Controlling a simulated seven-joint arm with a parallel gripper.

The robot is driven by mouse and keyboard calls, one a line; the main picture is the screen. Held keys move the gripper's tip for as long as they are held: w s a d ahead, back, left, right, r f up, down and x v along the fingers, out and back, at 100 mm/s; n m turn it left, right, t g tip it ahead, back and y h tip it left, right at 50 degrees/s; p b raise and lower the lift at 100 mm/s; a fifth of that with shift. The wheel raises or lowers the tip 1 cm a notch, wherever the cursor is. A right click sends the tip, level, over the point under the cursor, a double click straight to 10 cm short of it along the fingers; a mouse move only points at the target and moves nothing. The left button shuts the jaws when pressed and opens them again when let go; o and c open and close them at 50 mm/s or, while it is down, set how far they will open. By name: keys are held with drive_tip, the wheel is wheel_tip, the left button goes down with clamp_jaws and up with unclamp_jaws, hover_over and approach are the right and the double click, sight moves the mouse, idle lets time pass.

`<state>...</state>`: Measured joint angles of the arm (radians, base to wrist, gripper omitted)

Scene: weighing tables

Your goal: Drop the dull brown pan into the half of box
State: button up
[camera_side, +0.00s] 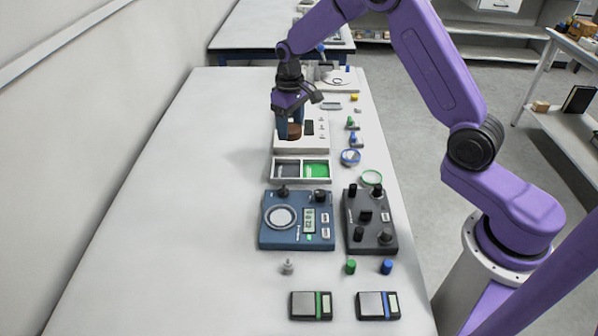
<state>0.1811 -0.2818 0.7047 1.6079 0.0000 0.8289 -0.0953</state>
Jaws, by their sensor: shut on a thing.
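My gripper (290,122) points down and is shut on the dull brown pan (294,132), a small round brown piece between its fingers. The fingers hide part of the pan. The pan shows in front of a white device with a dark display; I cannot tell how high it is above it. The box (272,170) is nearer the camera, below the gripper in the picture. A small pale piece seems to lie in each half.
The white device (321,144) stands just behind the box. A blue scale (270,240) and a dark grey unit (372,243) with knobs are in front. Small weights and rings line the right edge. The table's left side (180,200) is clear.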

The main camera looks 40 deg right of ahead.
drive_tip(key=shift+f, duration=2.85)
drive_tip(key=o, duration=1.2)
drive_tip(key=shift+c, duration=0.2)
wheel_tip(320, 180, up, 18)
drive_tip(key=f, duration=0.1)
hover_over(291, 129)
drive_tip(key=shift+w+d+r, duration=0.1)
drive_tip(key=shift+w+r, duration=0.05)
drive_tip(key=shift+r, duration=0.1)
